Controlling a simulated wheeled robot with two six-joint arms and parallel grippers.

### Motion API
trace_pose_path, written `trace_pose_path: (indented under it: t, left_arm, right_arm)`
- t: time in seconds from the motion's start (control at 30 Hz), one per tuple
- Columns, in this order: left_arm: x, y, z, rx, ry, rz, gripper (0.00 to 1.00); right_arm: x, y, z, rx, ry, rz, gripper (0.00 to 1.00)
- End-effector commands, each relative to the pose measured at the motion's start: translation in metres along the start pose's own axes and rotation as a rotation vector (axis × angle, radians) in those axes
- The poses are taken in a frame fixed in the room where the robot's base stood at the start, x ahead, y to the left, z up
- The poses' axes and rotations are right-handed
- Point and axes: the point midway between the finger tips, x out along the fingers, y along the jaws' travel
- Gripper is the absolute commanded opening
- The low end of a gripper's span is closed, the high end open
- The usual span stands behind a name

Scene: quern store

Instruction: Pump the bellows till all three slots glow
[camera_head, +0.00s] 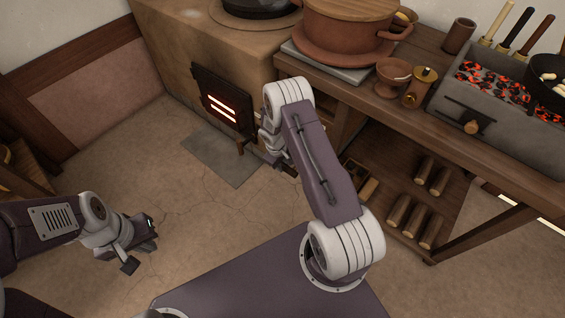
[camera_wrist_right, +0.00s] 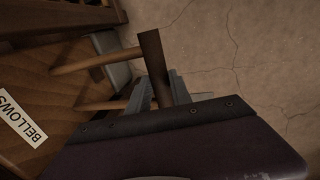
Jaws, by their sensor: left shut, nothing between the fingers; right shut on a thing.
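The dark iron stove door (camera_head: 222,101) in the head view has bright orange-white glowing slots. At least two lit lines show; I cannot tell clearly whether a third glows. In the right wrist view, a white label reading BELLOWS (camera_wrist_right: 21,119) sits on a wooden board at the left. My right gripper (camera_wrist_right: 166,88) is shut on a dark brown bellows handle (camera_wrist_right: 153,52). In the head view my own arm hides this grip and most of the bellows. My left gripper (camera_head: 141,259) is shut and empty, low above the floor at the lower left.
A wooden table (camera_head: 345,88) stands at the right with a clay pot (camera_head: 345,30) and a grey brazier (camera_head: 500,115) of glowing coals. Short logs (camera_head: 430,228) lie on its lower shelf. The floor (camera_head: 140,170) left of the stove is clear.

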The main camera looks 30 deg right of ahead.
Motion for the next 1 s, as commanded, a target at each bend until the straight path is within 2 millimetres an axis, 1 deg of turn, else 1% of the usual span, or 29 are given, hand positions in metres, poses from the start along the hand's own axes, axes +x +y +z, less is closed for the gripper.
trace_pose_path:
  t: [0.3,0.33,0.4,0.67,0.73,0.77,0.9,1.0]
  left_arm:
    - [-0.001,0.000,0.000,0.000,0.000,0.000,0.00]
    - [-0.001,0.000,0.000,0.000,0.000,0.000,0.00]
    - [-0.001,0.000,0.000,0.000,0.000,0.000,0.00]
    - [-0.001,0.000,0.000,0.000,0.000,0.000,0.00]
    - [-0.004,0.000,-0.001,0.000,0.000,0.000,0.00]
    - [-0.008,0.000,-0.001,0.000,0.000,0.000,0.00]
    - [-0.029,0.001,-0.003,0.000,0.000,0.000,0.00]
    - [-0.042,0.001,-0.004,0.000,0.000,0.000,0.00]
  right_arm:
    - [-0.002,0.002,-0.001,0.000,0.002,0.003,0.00]
    - [-0.002,0.002,-0.001,0.000,0.002,0.003,0.31]
    - [-0.002,0.002,-0.001,0.000,0.002,0.003,0.47]
    - [-0.002,0.002,-0.001,0.000,0.001,0.003,0.47]
    - [-0.006,0.002,-0.001,0.000,0.001,0.003,0.47]
    - [-0.011,0.003,-0.001,-0.001,0.001,0.003,0.47]
    - [-0.045,0.004,-0.001,-0.002,0.002,0.004,0.47]
    - [-0.067,0.003,-0.001,-0.002,0.002,0.004,0.47]
